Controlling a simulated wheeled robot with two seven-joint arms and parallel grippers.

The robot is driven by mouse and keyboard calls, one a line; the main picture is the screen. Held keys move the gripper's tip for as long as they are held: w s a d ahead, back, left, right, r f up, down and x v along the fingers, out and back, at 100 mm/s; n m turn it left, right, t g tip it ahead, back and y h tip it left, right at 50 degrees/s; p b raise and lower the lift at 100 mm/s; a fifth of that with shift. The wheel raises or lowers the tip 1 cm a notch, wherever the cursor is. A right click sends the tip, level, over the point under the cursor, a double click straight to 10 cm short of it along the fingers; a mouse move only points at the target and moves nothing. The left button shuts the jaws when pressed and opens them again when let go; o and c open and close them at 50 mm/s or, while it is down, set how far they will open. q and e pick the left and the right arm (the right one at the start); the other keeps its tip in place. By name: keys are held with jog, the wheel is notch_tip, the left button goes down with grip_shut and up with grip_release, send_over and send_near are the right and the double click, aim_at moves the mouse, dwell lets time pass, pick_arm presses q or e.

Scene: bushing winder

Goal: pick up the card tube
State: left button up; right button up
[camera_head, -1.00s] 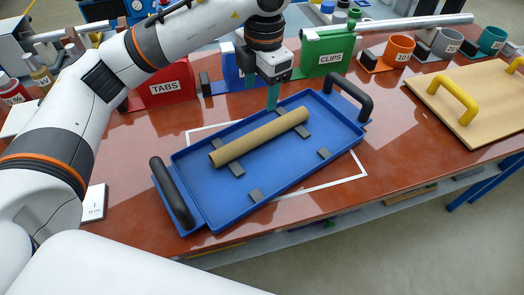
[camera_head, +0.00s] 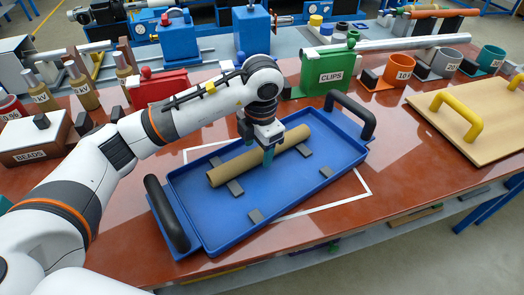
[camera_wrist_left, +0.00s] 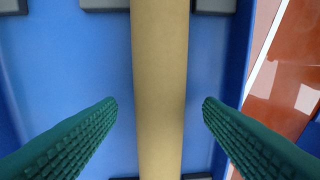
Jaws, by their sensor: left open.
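The card tube (camera_head: 233,168) is a long tan cylinder lying at a slant on dark pads in the blue tray (camera_head: 215,224). My left gripper (camera_head: 268,156) is over the middle of the tube, pointing down, and its wrist hides part of the tube. In the left wrist view the tube (camera_wrist_left: 160,85) runs top to bottom between the two green ribbed fingers of the open gripper (camera_wrist_left: 160,112). There is a gap on each side, so neither finger touches it. My right gripper is not in view.
The tray has black handles (camera_head: 167,213) at both ends and small dark pads (camera_head: 255,216) inside. A green CLIPS bin (camera_head: 326,72) and several labelled cups stand behind. A wooden board with yellow handles (camera_head: 456,118) lies to the right. The red table front is clear.

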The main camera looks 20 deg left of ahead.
pick_arm(q)
jog(key=shift+f, duration=0.85)
jog(key=shift+c, duration=0.3)
jog(key=c, duration=1)
